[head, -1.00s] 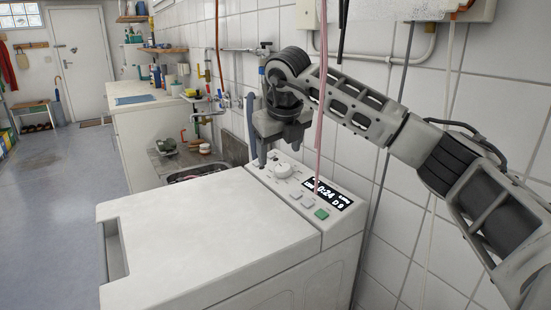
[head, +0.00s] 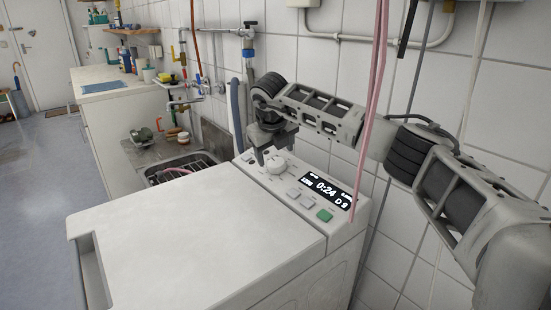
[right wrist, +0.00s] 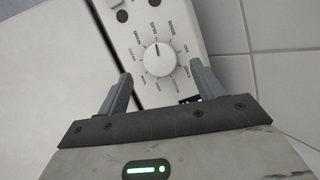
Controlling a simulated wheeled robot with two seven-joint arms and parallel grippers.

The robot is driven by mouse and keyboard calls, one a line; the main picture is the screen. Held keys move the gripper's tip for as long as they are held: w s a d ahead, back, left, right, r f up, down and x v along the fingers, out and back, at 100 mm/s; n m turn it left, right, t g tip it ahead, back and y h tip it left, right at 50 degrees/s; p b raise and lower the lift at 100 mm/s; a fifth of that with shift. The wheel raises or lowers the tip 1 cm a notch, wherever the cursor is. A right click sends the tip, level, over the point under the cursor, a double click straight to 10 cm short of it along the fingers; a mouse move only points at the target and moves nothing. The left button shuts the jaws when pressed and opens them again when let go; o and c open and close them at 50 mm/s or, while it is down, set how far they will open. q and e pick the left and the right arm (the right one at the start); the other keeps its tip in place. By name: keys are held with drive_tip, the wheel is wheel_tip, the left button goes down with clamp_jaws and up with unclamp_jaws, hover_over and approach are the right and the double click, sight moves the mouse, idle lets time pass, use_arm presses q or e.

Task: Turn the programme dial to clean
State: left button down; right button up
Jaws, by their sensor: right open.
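The programme dial (head: 277,163) is a round white knob on the control panel (head: 243,164) of a white top-loading machine. In the right wrist view the dial (right wrist: 160,62) has a dark pointer line towards the picture's top, slightly left. My right gripper (head: 268,155) is open and empty at the dial. In the right wrist view its fingers (right wrist: 162,76) stand left and right of the dial, with a visible gap on each side. I cannot tell how far above the panel the tips are. My left gripper is out of view.
A lit display (head: 328,189) reads 0:24, beside grey buttons and a green button (head: 325,215). Pink cords (head: 372,105) hang in front of the wall. A sink (head: 180,168) and a counter (head: 112,90) lie beyond the machine. The lid (head: 190,235) is clear.

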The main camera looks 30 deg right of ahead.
sight(276, 162)
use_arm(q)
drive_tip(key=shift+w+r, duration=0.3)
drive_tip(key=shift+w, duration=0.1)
use_arm(e)
drive_tip(key=shift+x, duration=2.15)
drive_tip(key=c, duration=1)
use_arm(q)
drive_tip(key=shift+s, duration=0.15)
use_arm(e)
drive_tip(key=shift+o, duration=0.2)
